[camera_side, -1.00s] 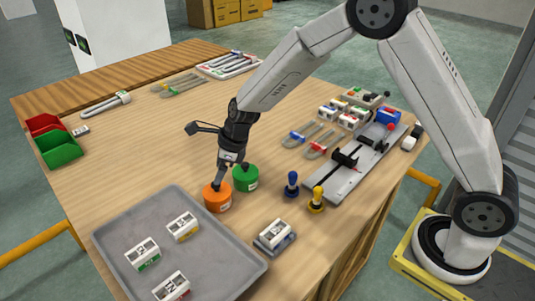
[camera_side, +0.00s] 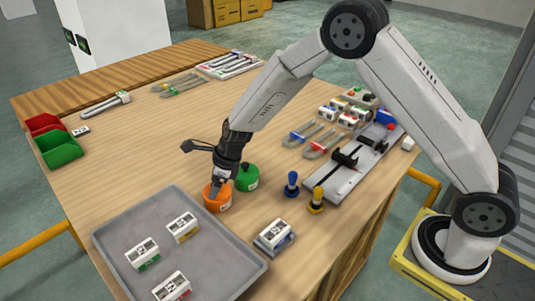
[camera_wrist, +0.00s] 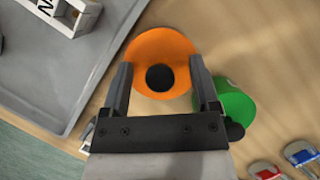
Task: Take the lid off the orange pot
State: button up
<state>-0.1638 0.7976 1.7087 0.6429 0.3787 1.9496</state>
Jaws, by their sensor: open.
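The orange pot (camera_side: 214,204) stands on the wooden table, just right of the grey tray's upper right side. In the wrist view its orange lid (camera_wrist: 177,47) has a black round knob (camera_wrist: 160,77) on top. My gripper (camera_side: 217,192) points down over the pot. In the wrist view the fingers of my gripper (camera_wrist: 160,78) are apart, one on each side of the knob, with gaps between them and it. The gripper hides part of the lid in the side view.
The green pot (camera_side: 247,179) stands close beside the orange one, near my right finger in the wrist view. The grey tray (camera_side: 205,252) holds several white blocks. Blue (camera_side: 291,184) and yellow (camera_side: 317,199) knobbed tools stand to the right.

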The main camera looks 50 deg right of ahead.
grip_shut()
dwell(0.3)
jog(key=shift+r, duration=0.2)
jog(key=shift+r, duration=0.5)
notch_tip(320, 180, up, 2)
jog(key=s+d+r, duration=0.2)
jog(key=s+r, duration=0.7)
jog(key=s, duration=0.4)
jog(key=shift+s+d+r, duration=0.3)
jog(key=shift+s+d, duration=0.05)
jog(key=shift+d, duration=0.05)
